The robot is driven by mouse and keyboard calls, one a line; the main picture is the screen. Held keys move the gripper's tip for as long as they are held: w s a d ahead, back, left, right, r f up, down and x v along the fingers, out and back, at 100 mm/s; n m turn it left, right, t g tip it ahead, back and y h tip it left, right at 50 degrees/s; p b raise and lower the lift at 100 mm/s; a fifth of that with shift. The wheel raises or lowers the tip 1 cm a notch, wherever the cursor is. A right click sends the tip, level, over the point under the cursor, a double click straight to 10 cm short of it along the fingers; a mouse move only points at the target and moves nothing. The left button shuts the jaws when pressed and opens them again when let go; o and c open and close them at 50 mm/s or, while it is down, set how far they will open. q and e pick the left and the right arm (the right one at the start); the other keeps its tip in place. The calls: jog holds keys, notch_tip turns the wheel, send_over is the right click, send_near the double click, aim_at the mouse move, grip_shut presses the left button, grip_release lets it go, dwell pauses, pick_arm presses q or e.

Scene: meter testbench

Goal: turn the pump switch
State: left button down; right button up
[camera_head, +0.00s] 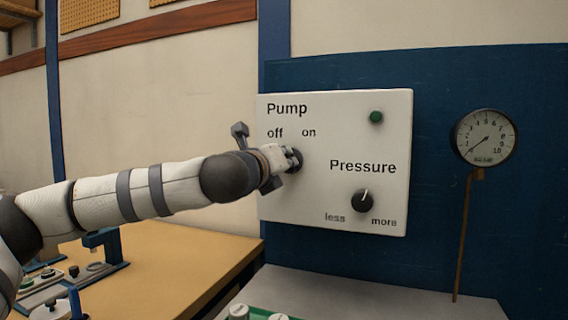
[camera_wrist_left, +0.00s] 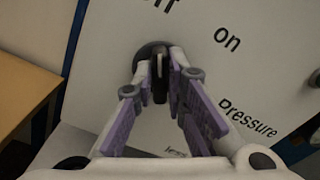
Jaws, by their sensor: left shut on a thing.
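The pump switch (camera_head: 294,160) is a round dark knob below the words "off" and "on" on the white control panel (camera_head: 330,115). In the left wrist view the knob (camera_wrist_left: 158,82) has a raised dark grip on a round base. My left gripper (camera_head: 284,161) is at the panel, shut on the grip of the pump switch. In the left wrist view its two purple-padded fingers (camera_wrist_left: 160,88) stand on either side of the grip. In the head view the gripper hides part of the knob, so its setting is hard to tell. My right gripper is not in view.
The pressure knob (camera_head: 362,201) sits lower right on the panel, below a green indicator (camera_head: 376,117). A round gauge (camera_head: 486,137) on a thin pipe stands to the right, its needle pointing lower left. A wooden bench (camera_head: 185,265) with equipment lies below my arm.

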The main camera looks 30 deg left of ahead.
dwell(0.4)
pick_arm(q)
jog(key=c, duration=1.6)
grip_release()
jog(key=v, duration=1.2)
jog(key=shift+f, duration=0.1)
